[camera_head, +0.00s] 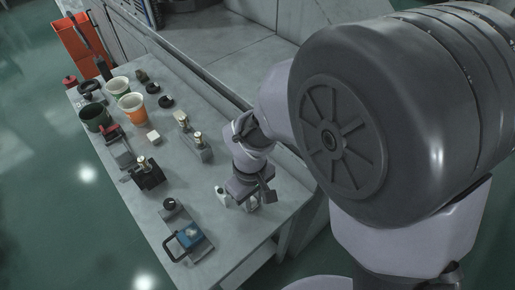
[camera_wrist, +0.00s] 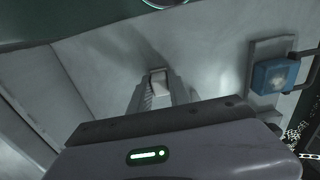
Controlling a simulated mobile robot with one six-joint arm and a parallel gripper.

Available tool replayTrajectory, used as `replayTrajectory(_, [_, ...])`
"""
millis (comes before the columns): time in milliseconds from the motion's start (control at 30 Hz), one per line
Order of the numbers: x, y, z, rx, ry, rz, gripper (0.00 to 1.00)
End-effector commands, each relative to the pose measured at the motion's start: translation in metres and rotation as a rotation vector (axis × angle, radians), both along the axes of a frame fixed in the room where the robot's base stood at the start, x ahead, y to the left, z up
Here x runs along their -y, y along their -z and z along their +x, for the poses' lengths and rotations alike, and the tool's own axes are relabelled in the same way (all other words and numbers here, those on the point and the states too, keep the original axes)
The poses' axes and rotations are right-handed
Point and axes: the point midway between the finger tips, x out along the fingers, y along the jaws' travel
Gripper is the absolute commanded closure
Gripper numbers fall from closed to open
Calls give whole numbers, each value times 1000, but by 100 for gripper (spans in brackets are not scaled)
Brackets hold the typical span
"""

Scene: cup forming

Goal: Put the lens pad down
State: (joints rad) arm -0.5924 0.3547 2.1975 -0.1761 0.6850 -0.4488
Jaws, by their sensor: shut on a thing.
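My gripper (camera_wrist: 158,84) is shut on a small pale block, which I take to be the lens pad (camera_wrist: 158,76). Only the block's end shows between the fingertips in the wrist view; the rest is hidden by the fingers. In the head view my gripper (camera_head: 247,204) points down over the near right part of the grey table (camera_head: 225,249). The pad cannot be made out clearly there. I cannot tell whether it touches the tabletop.
A blue block on a grey plate with a dark handle (camera_head: 188,238) lies left of my gripper; the blue block (camera_wrist: 274,75) also shows in the wrist view. Metal-topped fixtures (camera_head: 195,143), a white block (camera_head: 153,137) and several cups (camera_head: 131,106) stand farther back.

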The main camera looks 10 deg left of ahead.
Motion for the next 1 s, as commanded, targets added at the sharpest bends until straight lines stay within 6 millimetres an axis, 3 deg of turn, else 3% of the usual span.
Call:
replayTrajectory(333, [0,6,0,1,0,1,100])
replayTrajectory(367, [0,6,0,1,0,1,75])
replayTrajectory(467, [0,5,0,1,0,1,56])
replayTrajectory(767, [0,3,0,1,0,1,56])
replayTrajectory(867, [0,-11,0,3,0,2,56])
replayTrajectory(1000, [-1,-54,0,4,1,3,56])
